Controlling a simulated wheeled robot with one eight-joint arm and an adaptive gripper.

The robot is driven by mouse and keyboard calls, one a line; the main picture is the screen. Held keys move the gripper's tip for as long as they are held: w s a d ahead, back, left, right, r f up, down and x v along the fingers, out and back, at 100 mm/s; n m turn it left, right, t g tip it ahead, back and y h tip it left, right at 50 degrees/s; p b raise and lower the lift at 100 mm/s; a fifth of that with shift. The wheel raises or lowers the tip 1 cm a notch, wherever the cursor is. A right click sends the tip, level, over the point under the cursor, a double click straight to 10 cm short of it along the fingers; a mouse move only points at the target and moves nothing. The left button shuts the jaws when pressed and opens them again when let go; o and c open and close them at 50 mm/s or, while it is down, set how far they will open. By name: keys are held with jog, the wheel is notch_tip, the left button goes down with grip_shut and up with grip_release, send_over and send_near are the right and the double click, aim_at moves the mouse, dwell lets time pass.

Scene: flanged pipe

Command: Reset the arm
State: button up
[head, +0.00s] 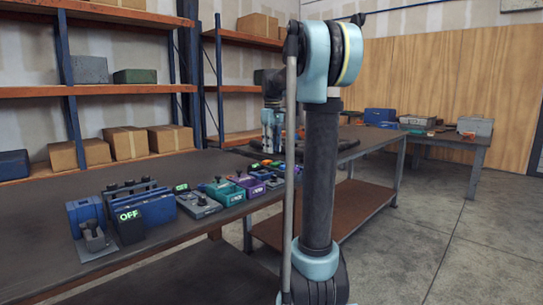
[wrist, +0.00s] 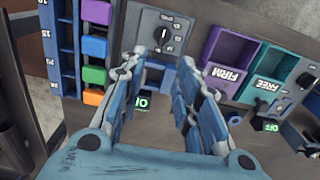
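My gripper (wrist: 160,105) is open in the wrist view, its two blue-padded fingers apart with nothing between them. It is over the bench devices, with a dark panel with a round knob (wrist: 163,36) beyond the fingertips and a small green lit display (wrist: 141,102) showing between the fingers. My arm (head: 322,170) rises in the middle of the head view and bends back at the top toward the bench.
The workbench (head: 60,270) holds a blue device with an "OFF" display (head: 129,215) and a row of coloured bins (head: 228,192). The wrist view shows a purple bin (wrist: 228,55) and a teal bin (wrist: 270,70). Shelves (head: 120,90) with boxes stand behind. Floor (head: 450,235) is clear at right.

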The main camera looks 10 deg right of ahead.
jog(key=shift+s+r, duration=0.1)
dwell(0.3)
jog(key=s+f+m, duration=0.2)
jog(key=s+f, duration=0.7)
jog(key=s, duration=0.3)
jog(key=s+f+m+t, duration=0.1)
jog(key=s+f+m, duration=0.1)
jog(key=s+f, duration=0.7)
jog(key=s+f+m+t, duration=0.1)
jog(key=s+f+m, duration=0.2)
jog(key=s+f, duration=0.6)
jog(key=s, duration=0.5)
jog(key=shift+s+d, duration=0.3)
jog(key=shift+s, duration=0.1)
jog(key=shift+f, duration=0.1)
